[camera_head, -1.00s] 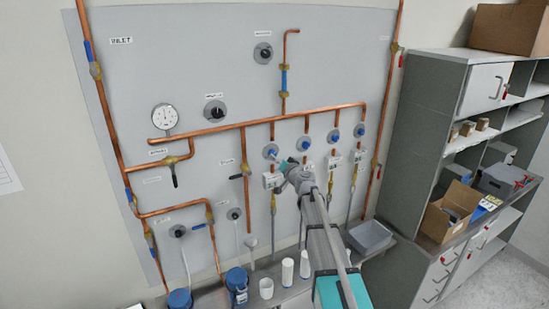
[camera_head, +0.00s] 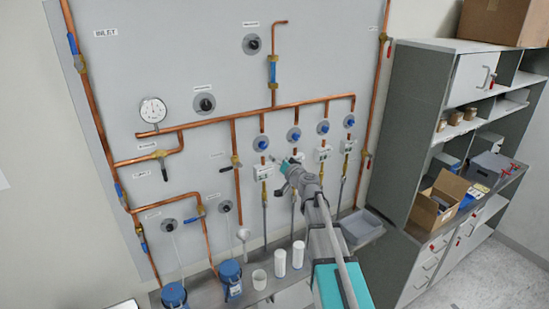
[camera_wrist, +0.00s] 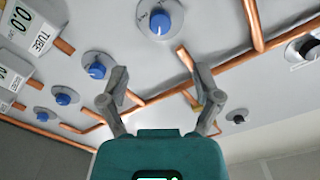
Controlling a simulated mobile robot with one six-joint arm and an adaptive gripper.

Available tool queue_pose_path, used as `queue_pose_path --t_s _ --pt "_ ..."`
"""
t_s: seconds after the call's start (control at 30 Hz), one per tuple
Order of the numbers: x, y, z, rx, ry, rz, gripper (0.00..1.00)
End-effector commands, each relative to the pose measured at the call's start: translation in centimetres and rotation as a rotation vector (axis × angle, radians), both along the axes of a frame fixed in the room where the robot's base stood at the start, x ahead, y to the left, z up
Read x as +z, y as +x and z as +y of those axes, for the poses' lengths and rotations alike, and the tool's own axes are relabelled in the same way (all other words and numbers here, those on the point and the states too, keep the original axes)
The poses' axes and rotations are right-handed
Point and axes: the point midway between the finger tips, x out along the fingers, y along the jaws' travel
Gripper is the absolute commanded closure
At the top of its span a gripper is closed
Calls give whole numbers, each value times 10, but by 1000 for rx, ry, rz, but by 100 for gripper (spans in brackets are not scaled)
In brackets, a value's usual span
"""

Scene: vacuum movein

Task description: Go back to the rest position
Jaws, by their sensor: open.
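My gripper (camera_head: 287,168) is in front of the grey panel (camera_head: 190,60), near the row of blue knobs and small white gauges. In the wrist view, my gripper (camera_wrist: 160,97) has its two fingers spread, with nothing between them. A blue knob (camera_wrist: 160,20) shows beyond the fingertips at the top, and another blue knob (camera_wrist: 97,69) is left of the left finger. White display boxes (camera_wrist: 22,25) are at the far left. From these views I cannot measure the gap between fingers and panel.
Copper pipes (camera_head: 205,127) run across the panel. A shelf cabinet (camera_head: 425,120) with an open cardboard box (camera_head: 437,205) stands at the right. Floor is clear at lower right.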

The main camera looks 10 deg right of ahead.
Motion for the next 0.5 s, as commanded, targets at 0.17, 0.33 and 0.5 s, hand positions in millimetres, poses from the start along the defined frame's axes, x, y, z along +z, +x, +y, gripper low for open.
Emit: queue_pose_path --t_s 0.17,0.33,0.5 --pt "-7 -4 5 16 -6 7 18" --pt "-36 -20 25 90 -46 46 18" --pt "-86 -48 55 207 -113 133 18"
